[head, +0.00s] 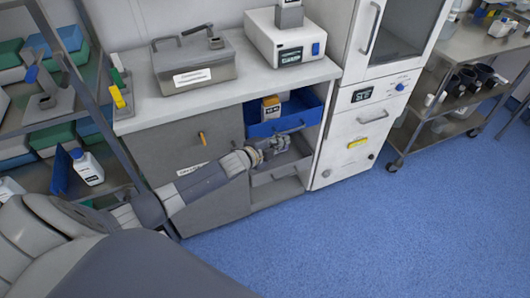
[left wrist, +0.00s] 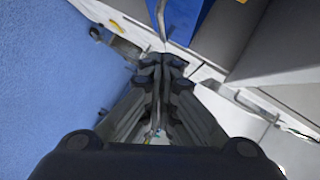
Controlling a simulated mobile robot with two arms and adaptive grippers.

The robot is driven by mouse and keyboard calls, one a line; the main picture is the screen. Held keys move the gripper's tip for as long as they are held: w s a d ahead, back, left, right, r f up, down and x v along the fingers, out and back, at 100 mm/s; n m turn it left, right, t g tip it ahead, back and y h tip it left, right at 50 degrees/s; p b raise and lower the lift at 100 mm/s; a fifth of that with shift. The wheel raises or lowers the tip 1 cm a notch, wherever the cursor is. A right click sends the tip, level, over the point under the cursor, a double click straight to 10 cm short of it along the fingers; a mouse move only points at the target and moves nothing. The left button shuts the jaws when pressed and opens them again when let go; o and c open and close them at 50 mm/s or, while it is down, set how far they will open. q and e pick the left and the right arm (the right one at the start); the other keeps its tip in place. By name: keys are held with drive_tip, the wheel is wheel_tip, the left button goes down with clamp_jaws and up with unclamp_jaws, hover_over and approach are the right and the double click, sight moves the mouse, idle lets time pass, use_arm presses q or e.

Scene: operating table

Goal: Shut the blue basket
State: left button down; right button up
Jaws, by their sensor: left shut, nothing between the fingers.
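The blue basket (head: 265,129) is a drawer-like bin in the open bay under the counter. It appears pulled out, with its inside visible from above and an orange-and-white box (head: 271,106) in it. My left gripper (head: 284,144) is just below and in front of the basket's front face. In the left wrist view, my left gripper (left wrist: 163,60) is shut with nothing in it. Its tips point at a thin metal handle bar (left wrist: 161,20) beside the blue basket (left wrist: 187,14). I cannot tell if the tips touch the bar.
A grey drawer (head: 280,166) sits below the basket. The counter (head: 150,118) above holds a metal case (head: 194,66) and a white device (head: 285,40). A white cabinet (head: 345,130) stands right of the bay. Blue floor (head: 400,230) is clear in front.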

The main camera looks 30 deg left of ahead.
use_arm(q)
drive_tip(key=shift+a+f+v, duration=0.2)
drive_tip(key=shift+a+v, duration=0.15)
drive_tip(key=shift+v, duration=3.9)
drive_tip(key=s+a+f+n+g+y, duration=0.1)
drive_tip(key=s+f+n+g, duration=0.15)
drive_tip(key=s+f, duration=0.55)
drive_tip(key=s+a+f+n+g+y, duration=0.1)
drive_tip(key=s+f+n+g, duration=0.2)
drive_tip(key=f, duration=0.9)
drive_tip(key=s+a+f+n+g+y, duration=0.1)
drive_tip(key=s+f+n, duration=0.2)
drive_tip(key=s+f, duration=0.55)
drive_tip(key=s+d+f+n+g, duration=0.1)
drive_tip(key=s+d+f+g, duration=0.1)
drive_tip(key=s+f, duration=0.3)
drive_tip(key=s+d+f+n+g, duration=0.2)
drive_tip(key=s+d+f, duration=0.2)
drive_tip(key=s, duration=1)
drive_tip(key=s+d+f+n+g, duration=0.2)
drive_tip(key=s+d+f, duration=0.1)
drive_tip(key=s+f, duration=0.4)
drive_tip(key=s, duration=0.2)
drive_tip(key=shift+s+d, duration=0.3)
drive_tip(key=shift+d, duration=0.05)
use_arm(e)
drive_tip(key=shift+w+a+r, duration=0.15)
drive_tip(key=shift+w+a, duration=0.15)
drive_tip(key=shift+a, duration=0.15)
